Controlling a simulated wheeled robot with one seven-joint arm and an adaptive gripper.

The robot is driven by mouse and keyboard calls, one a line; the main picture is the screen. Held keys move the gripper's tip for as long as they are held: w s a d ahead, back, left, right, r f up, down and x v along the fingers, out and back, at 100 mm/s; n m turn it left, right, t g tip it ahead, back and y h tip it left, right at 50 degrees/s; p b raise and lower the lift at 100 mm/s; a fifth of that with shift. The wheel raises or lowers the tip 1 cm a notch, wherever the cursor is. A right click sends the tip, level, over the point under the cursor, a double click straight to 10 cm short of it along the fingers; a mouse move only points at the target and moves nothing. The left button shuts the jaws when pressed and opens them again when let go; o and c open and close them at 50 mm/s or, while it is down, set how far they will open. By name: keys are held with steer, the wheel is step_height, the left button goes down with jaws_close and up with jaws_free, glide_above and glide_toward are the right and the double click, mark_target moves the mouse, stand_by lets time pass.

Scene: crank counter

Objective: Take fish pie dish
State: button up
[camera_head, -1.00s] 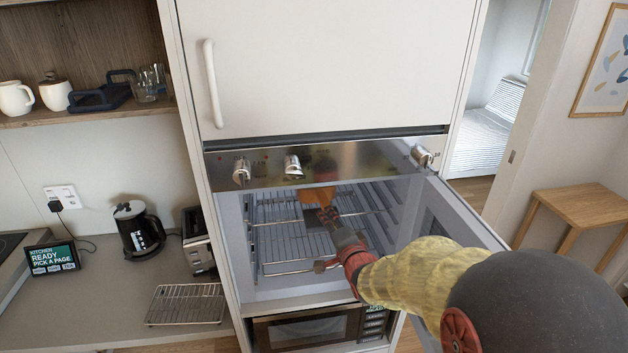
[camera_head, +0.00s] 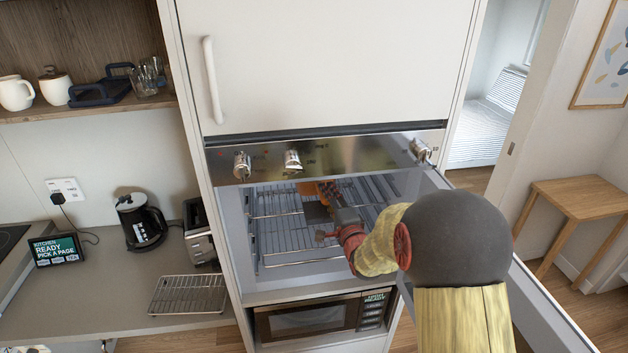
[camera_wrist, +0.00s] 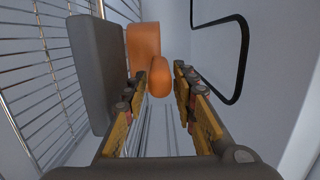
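An orange dish (camera_head: 308,189) sits inside the open oven, towards the back, partly hidden by my gripper in the head view. I cannot see what is in it. In the wrist view the orange dish (camera_wrist: 143,42) lies straight ahead, with a rounded orange lug or handle (camera_wrist: 183,76) at its near end. My gripper (camera_wrist: 160,76) is open, its fingers apart and its tips close to that lug. I cannot tell whether they touch it.
A dark grey block (camera_wrist: 90,72) stands close beside the left finger. Wire racks (camera_head: 290,235) fill the oven. The open oven door (camera_head: 535,300) is on the right, below the knob panel (camera_head: 330,158). A black bent rod (camera_wrist: 243,60) runs along the wall.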

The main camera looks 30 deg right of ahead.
steer(key=shift+w, duration=0.65)
steer(key=shift+c, duration=0.3)
jaws_close()
steer(key=shift+r, duration=0.2)
